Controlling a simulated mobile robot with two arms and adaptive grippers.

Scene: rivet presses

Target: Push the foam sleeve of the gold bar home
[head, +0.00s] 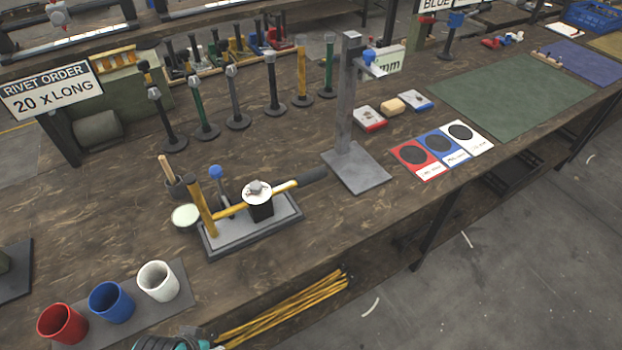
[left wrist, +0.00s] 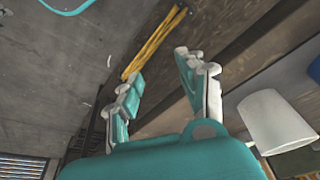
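The gold bar (head: 230,210) lies slantwise over a small grey press base (head: 252,228) on the bench, from a gold upright post to the right. The dark foam sleeve (head: 313,175) is on its right end. A pale length of bar shows between the sleeve and the round white-topped black block (head: 259,203) at mid-bar. My left gripper (left wrist: 159,66) is open and empty in the left wrist view, pointing towards the floor and bench edge. Only a bit of its teal body (head: 185,344) shows at the bottom of the head view. My right gripper is not in view.
Red (head: 62,325), blue (head: 110,302) and white (head: 158,282) cups stand at the front left. A grey stand (head: 345,110) rises just behind and right of the sleeve. Several thin yellow rods (head: 285,310) lie below the bench edge. The bench front right of the press is clear.

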